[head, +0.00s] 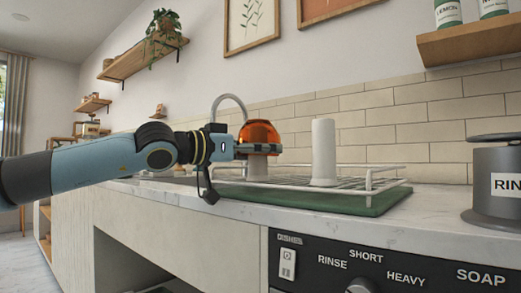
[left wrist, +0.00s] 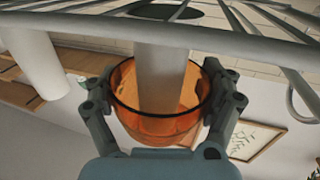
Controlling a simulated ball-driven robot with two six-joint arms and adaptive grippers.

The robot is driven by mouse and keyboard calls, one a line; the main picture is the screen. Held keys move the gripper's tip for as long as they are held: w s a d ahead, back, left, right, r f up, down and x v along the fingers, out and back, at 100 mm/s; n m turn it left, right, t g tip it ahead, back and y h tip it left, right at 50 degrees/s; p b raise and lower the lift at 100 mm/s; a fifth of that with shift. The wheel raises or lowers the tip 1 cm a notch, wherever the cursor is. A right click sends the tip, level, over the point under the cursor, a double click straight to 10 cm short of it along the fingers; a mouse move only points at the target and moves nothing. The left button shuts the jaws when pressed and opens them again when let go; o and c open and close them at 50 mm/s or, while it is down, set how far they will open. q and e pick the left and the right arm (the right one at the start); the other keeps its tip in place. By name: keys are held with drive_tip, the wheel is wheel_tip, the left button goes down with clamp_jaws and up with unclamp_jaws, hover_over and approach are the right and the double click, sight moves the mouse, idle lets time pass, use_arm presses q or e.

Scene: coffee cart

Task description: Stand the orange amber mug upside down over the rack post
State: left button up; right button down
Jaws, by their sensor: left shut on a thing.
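The orange amber mug (head: 259,131) is upside down in the head view, its rounded base up. My left gripper (head: 258,150) is shut on it, one finger on each side. In the left wrist view the mug (left wrist: 125,97) opens toward the rack, and a white rack post (left wrist: 160,75) runs into its mouth. The mug is around the upper part of this post; the lower part shows below the mug in the head view. Whether the mug's base touches the post top is hidden. My left gripper also shows in the left wrist view (left wrist: 165,95). My right gripper is not in view.
A second white post (head: 323,150) stands free to the right on the white wire rack (head: 368,180). The rack sits on a green mat (head: 345,204) on the counter. A grey canister (head: 495,185) stands at the far right. A faucet (head: 229,97) curves behind the mug.

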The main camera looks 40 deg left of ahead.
use_arm(q)
drive_tip(key=shift+f, duration=0.25)
drive_tip(key=o, duration=1.1)
wheel_tip(320, 180, up, 10)
